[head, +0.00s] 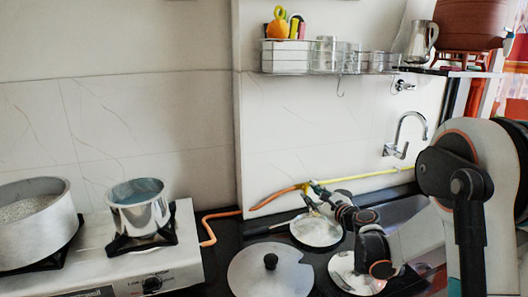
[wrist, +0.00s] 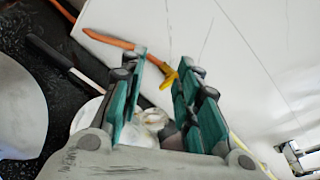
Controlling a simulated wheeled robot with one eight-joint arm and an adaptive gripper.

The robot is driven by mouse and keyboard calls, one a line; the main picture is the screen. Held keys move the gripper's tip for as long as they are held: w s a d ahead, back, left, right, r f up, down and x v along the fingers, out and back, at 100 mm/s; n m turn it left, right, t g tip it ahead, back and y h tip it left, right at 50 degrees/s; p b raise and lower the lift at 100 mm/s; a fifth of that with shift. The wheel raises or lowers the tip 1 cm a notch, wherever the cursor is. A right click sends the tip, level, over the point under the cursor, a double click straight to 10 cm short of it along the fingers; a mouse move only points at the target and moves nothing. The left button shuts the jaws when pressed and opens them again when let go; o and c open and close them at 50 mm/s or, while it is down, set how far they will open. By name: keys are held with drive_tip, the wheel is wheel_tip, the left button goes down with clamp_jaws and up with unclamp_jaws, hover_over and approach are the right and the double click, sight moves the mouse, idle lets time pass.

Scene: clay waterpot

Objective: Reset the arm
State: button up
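My gripper (head: 311,196) is in the head view at lower centre, in front of the tiled wall and above a small pan on the dark counter. My arm reaches to it from the right side. In the wrist view its two teal fingers (wrist: 160,80) stand apart with nothing held between them. An orange and yellow hose on the wall shows behind the fingertips. The brown clay pot (head: 470,24) sits at the upper right on a red stand, away from my gripper; its top is cut off.
A stove (head: 182,262) with two metal pots stands at left. A round lid (head: 270,274) and a pan (head: 318,231) lie on the counter near my gripper. A wire shelf (head: 289,58) with glasses and a tap (head: 407,132) are on the wall.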

drive_tip(key=s+a+r+n+g+h, duration=0.15)
drive_tip(key=s+r+n, duration=0.25)
drive_tip(key=s+n, duration=0.45)
drive_tip(key=s+a+r+n+g, duration=0.3)
drive_tip(key=s+r+n, duration=0.15)
drive_tip(key=s, duration=0.65)
drive_tip(key=s+d+f+n+g+h, duration=0.1)
drive_tip(key=s+n, duration=0.5)
drive_tip(key=s, duration=0.6)
drive_tip(key=s+d+f+n+g+h, duration=0.2)
drive_tip(key=s+d+f+n+h, duration=0.2)
drive_tip(key=s, duration=0.8)
drive_tip(key=shift+s+d+f+n, duration=0.15)
drive_tip(key=shift+d+f+n, duration=0.3)
drive_tip(key=shift+n, duration=0.75)
drive_tip(key=shift+s+r, duration=0.15)
drive_tip(key=shift+s, duration=0.2)
drive_tip(key=shift+w, duration=0.1)
